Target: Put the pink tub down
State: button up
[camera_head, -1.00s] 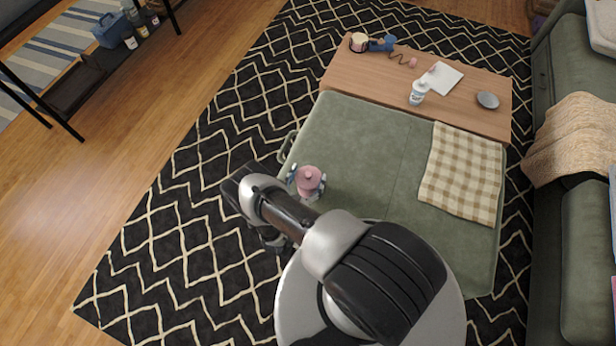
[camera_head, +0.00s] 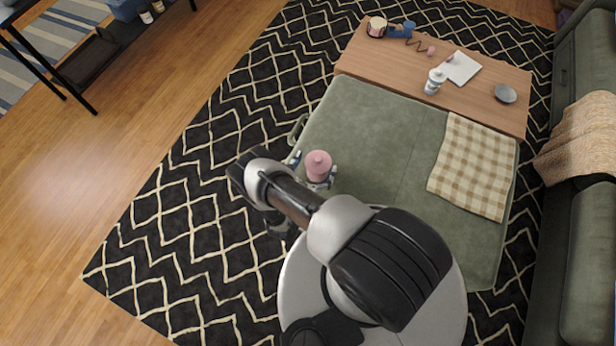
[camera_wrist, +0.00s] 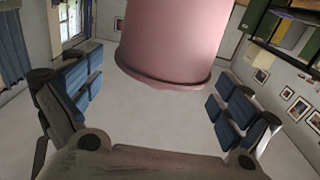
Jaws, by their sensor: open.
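The pink tub (camera_head: 318,166) appears over the near left part of the green ottoman (camera_head: 365,135). My gripper (camera_head: 315,170) is open, with a finger on either side of the tub. In the wrist view the tub (camera_wrist: 172,40) fills the upper middle, with a darker rim at its lower edge. The blue-padded fingers stand wide to its left and right, with gaps visible beside it. The tub's base is hidden in the head view, so I cannot tell whether it touches the ottoman.
A checked cloth (camera_head: 473,165) lies on the ottoman's right side. The wooden table (camera_head: 375,62) behind holds a white bottle (camera_head: 435,81), a grey dish (camera_head: 505,93) and other items. A green sofa (camera_head: 580,225) stands at right. The ottoman's middle is clear.

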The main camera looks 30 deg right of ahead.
jog(key=p+v, duration=0.1)
jog(key=v, duration=0.9)
jog(key=w+a+r+g+y, duration=0.1)
jog(key=w+a+r+y, duration=0.25)
jog(key=w+a, duration=0.45)
jog(key=w+a+r+g+y, duration=0.1)
jog(key=w+a+r+y, duration=0.3)
jog(key=w, duration=0.6)
jog(key=w+a+r+n+y, duration=0.1)
jog(key=w+a+r+y, duration=0.15)
jog(key=r, duration=0.55)
jog(key=w+a+r+y, duration=0.2)
jog(key=w+a+r, duration=0.1)
jog(key=r, duration=0.5)
jog(key=w+a+r+n+y, duration=0.1)
jog(key=w+a+r+y, duration=0.15)
jog(key=r, duration=0.65)
jog(key=s+d+r+n+g+y, duration=0.1)
jog(key=s+d+r+n, duration=0.15)
jog(key=s+r, duration=0.6)
jog(key=s+d+r+n+g+y, duration=0.1)
jog(key=s+d+r+n+y, duration=0.3)
jog(key=r, duration=0.7)
jog(key=s+d+r+n+g+h, duration=0.1)
jog(key=s+d, duration=0.4)
jog(key=s, duration=0.8)
jog(key=s+d+r+n+g+h, duration=0.1)
jog(key=s+d+h, duration=0.3)
jog(key=s, duration=0.9)
jog(key=shift+d, duration=0.5)
